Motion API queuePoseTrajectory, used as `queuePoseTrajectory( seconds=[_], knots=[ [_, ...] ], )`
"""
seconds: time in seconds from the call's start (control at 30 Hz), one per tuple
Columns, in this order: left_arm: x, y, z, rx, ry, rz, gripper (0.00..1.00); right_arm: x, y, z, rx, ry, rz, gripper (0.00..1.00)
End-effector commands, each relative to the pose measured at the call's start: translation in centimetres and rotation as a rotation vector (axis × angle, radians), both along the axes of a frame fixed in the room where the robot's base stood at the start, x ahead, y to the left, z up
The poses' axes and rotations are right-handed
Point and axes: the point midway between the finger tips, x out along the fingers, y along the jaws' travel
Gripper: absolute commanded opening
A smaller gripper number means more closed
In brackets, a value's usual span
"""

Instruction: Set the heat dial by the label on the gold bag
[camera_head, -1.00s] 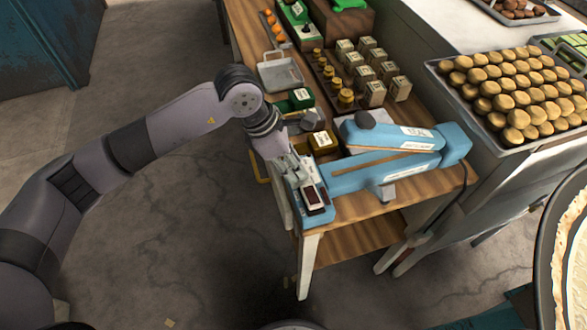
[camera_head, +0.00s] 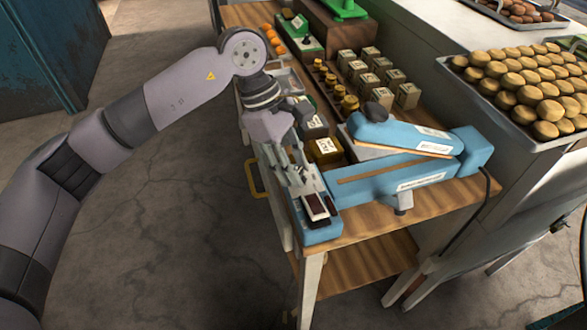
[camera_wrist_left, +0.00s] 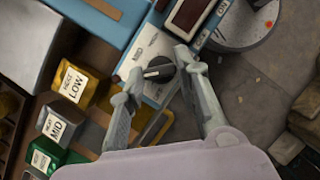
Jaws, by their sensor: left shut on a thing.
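The gold bag (camera_head: 326,149) stands on the table behind the blue machine's front end. In the left wrist view the gold bag (camera_wrist_left: 72,84) carries a white label whose large word reads LOW. The black heat dial (camera_wrist_left: 158,70) with a pale pointer line sits on the light panel of the blue machine (camera_head: 390,180). My left gripper (camera_head: 303,180) reaches down to the panel. In the left wrist view my left gripper (camera_wrist_left: 158,68) is shut on the dial, one finger on each side. The head view hides the dial behind the fingers. My right gripper is out of view.
A grey bag (camera_wrist_left: 60,121) labelled MID and a green bag (camera_wrist_left: 42,157) stand beside the gold one. Several small boxes (camera_head: 381,80) and a tray of round pastries (camera_head: 530,85) are farther back. Floor at left is clear.

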Motion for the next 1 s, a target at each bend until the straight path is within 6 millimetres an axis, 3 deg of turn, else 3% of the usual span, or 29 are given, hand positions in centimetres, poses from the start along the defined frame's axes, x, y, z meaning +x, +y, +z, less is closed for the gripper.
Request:
queuePoseTrajectory(
  seconds=[0.4, 0.43, 0.53, 0.83, 1.0],
  knots=[
    [0.1, 0.0, 0.1, -0.001, -0.001, -0.006, 0.02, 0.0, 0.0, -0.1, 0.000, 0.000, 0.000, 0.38],
    [0.1, 0.0, 0.1, -0.001, -0.002, -0.006, 0.32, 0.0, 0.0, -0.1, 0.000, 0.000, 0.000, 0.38],
    [0.1, 0.0, 0.1, 0.000, -0.001, -0.005, 0.38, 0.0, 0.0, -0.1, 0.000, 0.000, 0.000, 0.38],
    [0.1, 0.1, 0.1, 0.000, -0.001, -0.005, 0.38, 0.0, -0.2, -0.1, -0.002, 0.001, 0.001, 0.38],
    [0.4, 0.6, 1.8, 0.000, -0.004, -0.004, 0.38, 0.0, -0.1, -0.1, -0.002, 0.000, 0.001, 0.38]
  ],
)
